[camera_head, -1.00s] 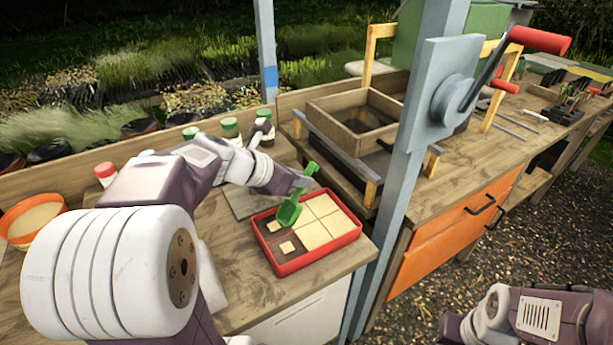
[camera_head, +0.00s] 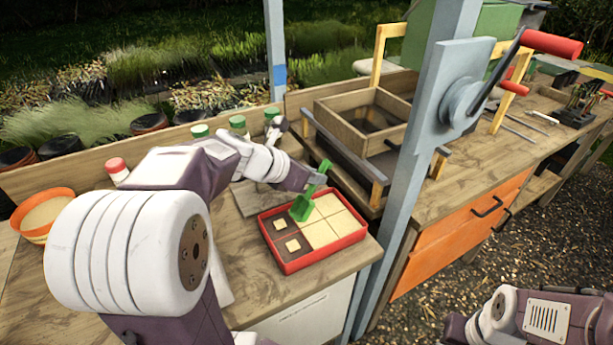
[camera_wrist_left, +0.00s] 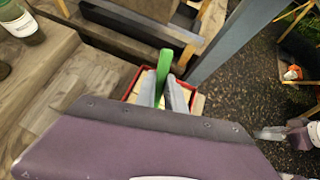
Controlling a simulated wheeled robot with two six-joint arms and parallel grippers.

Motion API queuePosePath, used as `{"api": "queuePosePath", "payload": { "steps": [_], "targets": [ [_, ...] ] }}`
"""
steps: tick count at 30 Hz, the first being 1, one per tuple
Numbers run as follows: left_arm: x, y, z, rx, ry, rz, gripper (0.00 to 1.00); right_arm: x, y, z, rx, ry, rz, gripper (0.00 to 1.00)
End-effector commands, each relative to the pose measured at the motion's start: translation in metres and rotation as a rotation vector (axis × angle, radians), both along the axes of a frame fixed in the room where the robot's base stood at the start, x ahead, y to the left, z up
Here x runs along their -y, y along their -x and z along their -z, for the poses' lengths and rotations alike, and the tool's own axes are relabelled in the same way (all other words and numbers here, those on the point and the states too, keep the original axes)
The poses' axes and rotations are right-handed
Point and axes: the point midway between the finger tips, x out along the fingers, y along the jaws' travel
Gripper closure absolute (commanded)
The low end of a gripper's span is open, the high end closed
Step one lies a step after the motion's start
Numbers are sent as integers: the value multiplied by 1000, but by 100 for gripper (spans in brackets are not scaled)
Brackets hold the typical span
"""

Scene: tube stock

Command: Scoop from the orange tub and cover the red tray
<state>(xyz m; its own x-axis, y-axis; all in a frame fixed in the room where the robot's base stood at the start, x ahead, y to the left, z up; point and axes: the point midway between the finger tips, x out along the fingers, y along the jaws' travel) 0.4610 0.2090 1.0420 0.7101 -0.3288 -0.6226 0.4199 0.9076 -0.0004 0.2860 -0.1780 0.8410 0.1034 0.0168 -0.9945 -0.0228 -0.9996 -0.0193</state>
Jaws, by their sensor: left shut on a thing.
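The orange tub (camera_head: 46,228) stands at the left of the bench with pale material inside. The red tray (camera_head: 330,256) lies near the bench's right end; its rim also shows in the left wrist view (camera_wrist_left: 134,84). Most of its cells look filled with pale material. Two cells on its left side show dark floor with a small pale patch (camera_head: 292,245) in each. My left gripper (camera_head: 313,186) is shut on the green scoop (camera_head: 304,205) and holds it over the tray's far part. In the left wrist view the scoop's green handle (camera_wrist_left: 163,70) stands between the fingers. The scoop's contents cannot be made out.
Several capped jars (camera_head: 238,125) stand along the bench's back. A wooden box (camera_head: 362,118) is behind the tray. A blue-grey post (camera_head: 405,190) with a red-handled crank (camera_head: 553,44) rises right of the tray. My right arm is at the lower right.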

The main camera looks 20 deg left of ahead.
Motion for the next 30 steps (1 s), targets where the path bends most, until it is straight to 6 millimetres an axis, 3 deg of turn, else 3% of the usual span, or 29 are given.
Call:
{"api": "queuePosePath", "payload": {
  "steps": [18,30],
  "targets": [
    [28,-36,-1,0,1,1,100,0,0,-13,0,0,0,64],
    [31,-40,0,0,-1,-1,100,0,0,-14,0,0,0,64]
  ]
}}
